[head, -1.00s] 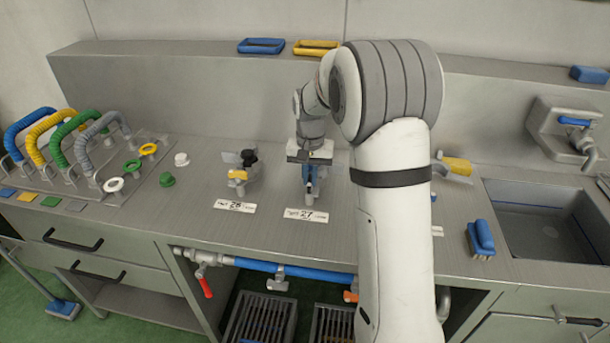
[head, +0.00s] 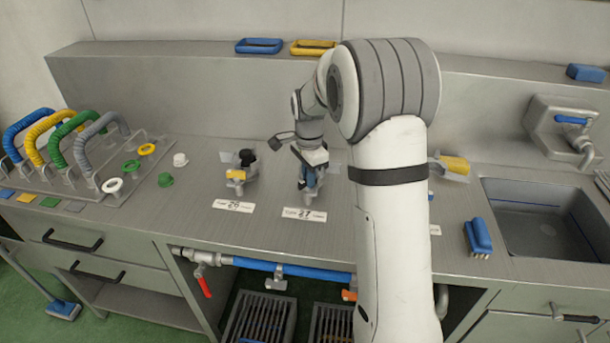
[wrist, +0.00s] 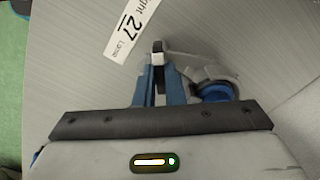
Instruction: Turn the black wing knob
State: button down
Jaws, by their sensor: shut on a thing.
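My gripper (head: 311,176) is over the fixture at label 27 on the steel worktop, and its body hides most of that fixture in the head view. In the wrist view my gripper's blue fingers (wrist: 158,80) are closed around a small dark piece, the black wing knob (wrist: 158,46). Only its end shows past the fingertips. The grey metal fixture (wrist: 202,66) lies beside and under the fingers, with a round blue part (wrist: 217,92) on its right. The label 27 (wrist: 130,27) lies on the worktop near the fingertips.
A similar fixture with a black knob (head: 247,157) and a yellow part stands at label 26 (head: 233,206), just left. Hoses with coloured sleeves (head: 40,137) are at far left. A blue brush (head: 480,237) and a sink (head: 545,222) are on the right.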

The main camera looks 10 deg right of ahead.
jog(key=m, duration=0.4)
jog(key=shift+w+a+r+m, duration=0.1)
jog(key=shift+a+m, duration=0.15)
jog(key=shift+m, duration=0.05)
jog(key=shift+w+r+m, duration=0.1)
jog(key=shift+m, duration=1.7)
jog(key=c, duration=1.6)
grip_release()
jog(key=shift+d, duration=0.1)
jog(key=shift+o, duration=0.4)
notch_tip(320, 180, up, 8)
jog(key=shift+f, duration=0.25)
